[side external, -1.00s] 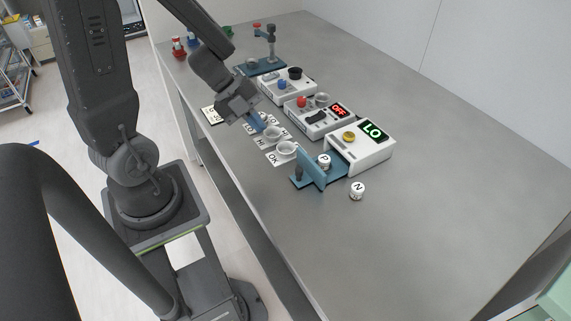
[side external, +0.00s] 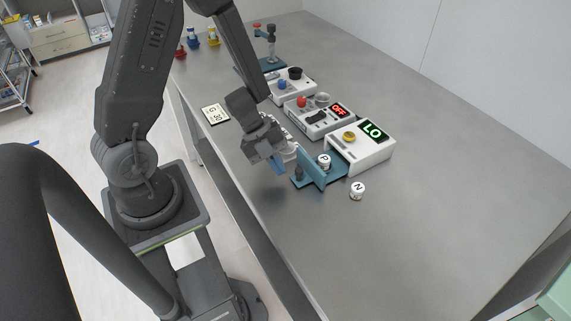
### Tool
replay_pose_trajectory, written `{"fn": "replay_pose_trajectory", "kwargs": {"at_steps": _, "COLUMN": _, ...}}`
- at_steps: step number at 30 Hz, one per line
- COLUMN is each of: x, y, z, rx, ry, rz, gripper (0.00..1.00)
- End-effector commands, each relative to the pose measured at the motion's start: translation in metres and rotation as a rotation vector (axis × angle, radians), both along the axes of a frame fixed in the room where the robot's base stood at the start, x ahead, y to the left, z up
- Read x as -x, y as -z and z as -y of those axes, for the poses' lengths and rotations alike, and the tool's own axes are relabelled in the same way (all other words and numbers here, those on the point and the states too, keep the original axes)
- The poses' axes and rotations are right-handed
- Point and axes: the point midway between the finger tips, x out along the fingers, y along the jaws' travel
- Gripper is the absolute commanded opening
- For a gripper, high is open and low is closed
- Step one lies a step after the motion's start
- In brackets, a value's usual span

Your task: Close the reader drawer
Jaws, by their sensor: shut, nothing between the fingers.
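The reader (side external: 374,155) is a white box with a green "LO" display and a yellow knob, at the right of the device row. Its blue drawer (side external: 313,169) stands pulled out toward the front left, with a dark handle on its front. A white-topped round piece (side external: 324,161) sits in the drawer.
A white jar marked N (side external: 357,190) stands on the table right of the drawer. A white device with a red "OFF" display (side external: 338,110) and another with a blue knob (side external: 290,86) stand behind. A card (side external: 215,113) lies near the table's left edge. The front right table is clear.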

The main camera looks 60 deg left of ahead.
Motion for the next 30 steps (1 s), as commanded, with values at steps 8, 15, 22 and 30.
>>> {"fn": "replay_pose_trajectory", "kwargs": {"at_steps": 8, "x": -0.015, "y": 0.000, "z": 0.008, "rx": 0.000, "ry": -0.001, "rz": -0.001, "gripper": 0.00}}
{"fn": "replay_pose_trajectory", "kwargs": {"at_steps": 15, "x": -0.015, "y": 0.000, "z": 0.008, "rx": 0.000, "ry": -0.002, "rz": -0.001, "gripper": 0.00}}
{"fn": "replay_pose_trajectory", "kwargs": {"at_steps": 22, "x": -0.036, "y": 0.001, "z": 0.008, "rx": 0.001, "ry": 0.002, "rz": 0.002, "gripper": 0.00}}
{"fn": "replay_pose_trajectory", "kwargs": {"at_steps": 30, "x": -0.089, "y": 0.000, "z": 0.008, "rx": 0.002, "ry": 0.002, "rz": 0.001, "gripper": 0.00}}
